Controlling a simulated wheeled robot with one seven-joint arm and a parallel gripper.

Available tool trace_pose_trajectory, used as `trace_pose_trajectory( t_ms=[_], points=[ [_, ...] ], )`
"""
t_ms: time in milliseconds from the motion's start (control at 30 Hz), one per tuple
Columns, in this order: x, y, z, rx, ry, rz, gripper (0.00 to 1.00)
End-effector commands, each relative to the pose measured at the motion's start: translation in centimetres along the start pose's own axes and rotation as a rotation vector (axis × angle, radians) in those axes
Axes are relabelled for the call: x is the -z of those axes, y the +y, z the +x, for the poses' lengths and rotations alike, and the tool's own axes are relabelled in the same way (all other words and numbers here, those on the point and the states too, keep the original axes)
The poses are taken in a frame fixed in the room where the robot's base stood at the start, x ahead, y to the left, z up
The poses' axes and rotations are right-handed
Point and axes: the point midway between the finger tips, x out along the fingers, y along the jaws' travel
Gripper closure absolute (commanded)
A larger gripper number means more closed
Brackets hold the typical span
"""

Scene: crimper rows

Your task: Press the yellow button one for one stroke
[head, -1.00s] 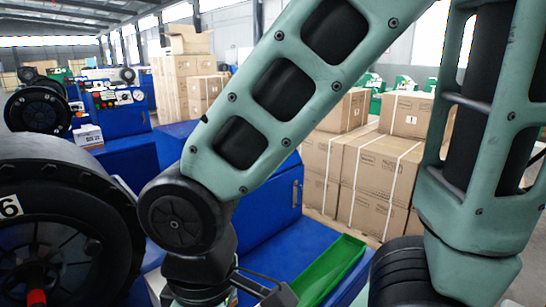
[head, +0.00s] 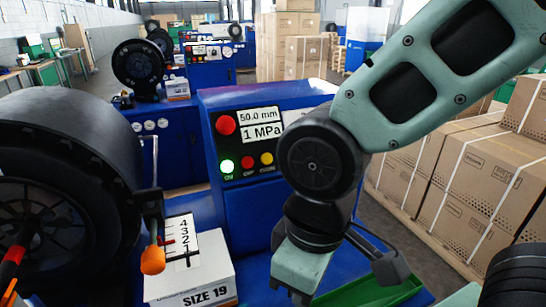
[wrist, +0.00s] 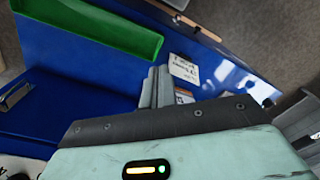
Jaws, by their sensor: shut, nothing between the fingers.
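The yellow button (head: 267,158) is the small right-hand one in a row of three on the blue machine's control panel (head: 246,139) in the head view. The panel displays read 50.0 mm and 1 MPa. My wrist joint shows just right of the yellow button. In the wrist view my gripper (wrist: 158,76) has its fingers together and empty; no button shows there.
A large red knob (head: 225,125) is at the panel's upper left. A white box marked SIZE 19 (head: 190,279) and an orange-tipped lever (head: 152,260) stand left of my gripper. A green tray (head: 375,294) lies to its right, also in the wrist view (wrist: 95,25). Cartons (head: 440,170) stand at right.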

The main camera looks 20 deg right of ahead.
Motion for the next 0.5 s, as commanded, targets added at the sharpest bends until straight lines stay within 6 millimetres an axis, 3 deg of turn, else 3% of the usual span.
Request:
trace_pose_trajectory(
  t_ms=[133, 233, 400, 500],
  points=[
    [0.5, -0.3, -0.1, 0.013, 0.014, 0.012, 1.00],
    [2.5, -1.3, -0.4, 0.061, 0.080, 0.066, 1.00],
    [10.2, -2.9, -1.6, 0.178, 0.325, 0.316, 1.00],
    [15.0, -1.8, -2.5, 0.186, 0.492, 0.526, 1.00]
  ],
)
